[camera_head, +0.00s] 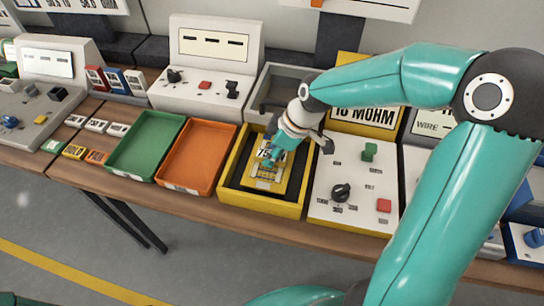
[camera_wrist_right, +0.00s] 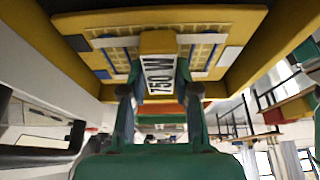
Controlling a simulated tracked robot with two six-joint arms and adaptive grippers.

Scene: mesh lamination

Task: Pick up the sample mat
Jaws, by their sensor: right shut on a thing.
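The sample mat (camera_head: 265,184) is a yellow piece with blue and pale patches, inside a yellow tray (camera_head: 262,206) with a dark floor. My right gripper (camera_head: 271,156) reaches down over the mat from the right. In the right wrist view the gripper (camera_wrist_right: 159,92) has a finger on each side of a yellow grip block marked "750 W" on the mat (camera_wrist_right: 206,54), and is shut on it. The gripper hides part of the mat in the head view. I cannot tell whether the mat is clear of the tray floor. My left gripper is not in view.
An orange tray (camera_head: 197,155) and a green tray (camera_head: 146,145) stand left of the yellow tray, both empty. A white control panel (camera_head: 337,213) with knobs adjoins it on the right. A grey bin (camera_head: 266,96) stands behind. The table's front edge is close.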

